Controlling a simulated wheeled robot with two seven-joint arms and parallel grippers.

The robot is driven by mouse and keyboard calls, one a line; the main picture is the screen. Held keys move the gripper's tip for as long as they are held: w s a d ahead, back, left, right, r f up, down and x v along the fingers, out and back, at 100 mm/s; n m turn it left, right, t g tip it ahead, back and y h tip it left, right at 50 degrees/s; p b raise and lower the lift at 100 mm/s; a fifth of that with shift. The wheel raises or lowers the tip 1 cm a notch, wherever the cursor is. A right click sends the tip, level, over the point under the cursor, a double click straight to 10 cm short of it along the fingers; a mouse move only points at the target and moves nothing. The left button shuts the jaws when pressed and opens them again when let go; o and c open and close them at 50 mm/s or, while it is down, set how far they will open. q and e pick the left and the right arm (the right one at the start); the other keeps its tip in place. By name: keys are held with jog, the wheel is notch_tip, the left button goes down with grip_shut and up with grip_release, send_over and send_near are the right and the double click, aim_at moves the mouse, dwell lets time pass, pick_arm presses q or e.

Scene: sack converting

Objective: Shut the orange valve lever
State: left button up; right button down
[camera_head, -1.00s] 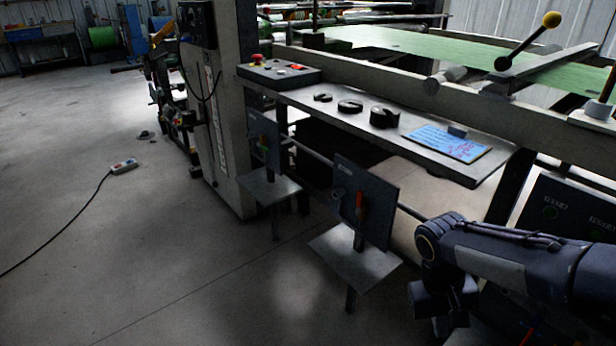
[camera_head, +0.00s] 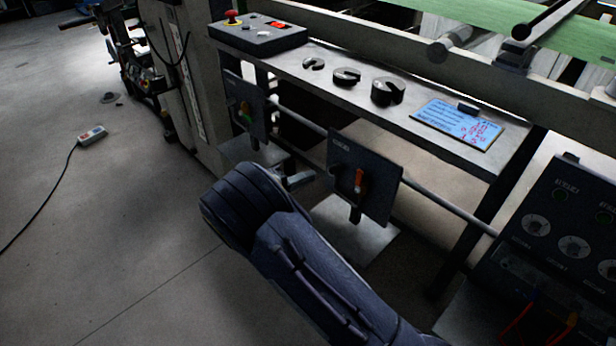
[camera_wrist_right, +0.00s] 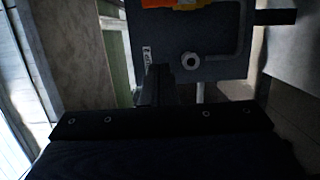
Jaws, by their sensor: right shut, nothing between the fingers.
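The orange lever (camera_head: 358,181) stands upright on the front of a dark square panel (camera_head: 378,195) in the head view. In the right wrist view an orange part (camera_wrist_right: 160,4) is cut off by the top edge, above a round grey fitting (camera_wrist_right: 190,62) on a dark plate (camera_wrist_right: 215,38). My right gripper (camera_wrist_right: 155,75) is a dark narrow shape in front of the plate's lower left, shut and empty. It appears apart from the orange part. In the head view my right arm hides most of this gripper. My left gripper is out of view.
A second dark panel (camera_head: 243,103) with a green-handled lever stands farther back. A pipe (camera_head: 440,205) runs past the panels under a grey shelf (camera_head: 330,95) with several black parts and a blue sheet (camera_head: 457,125). A control box (camera_head: 560,225) is at right. Floor at left is mostly clear.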

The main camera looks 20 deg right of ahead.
aim_at(359, 178)
jog(key=s+d+b, duration=0.2)
jog(key=d+b, duration=0.1)
jog(key=d, duration=0.6)
jog(key=shift+s+d, duration=0.2)
jog(key=shift+s, duration=0.15)
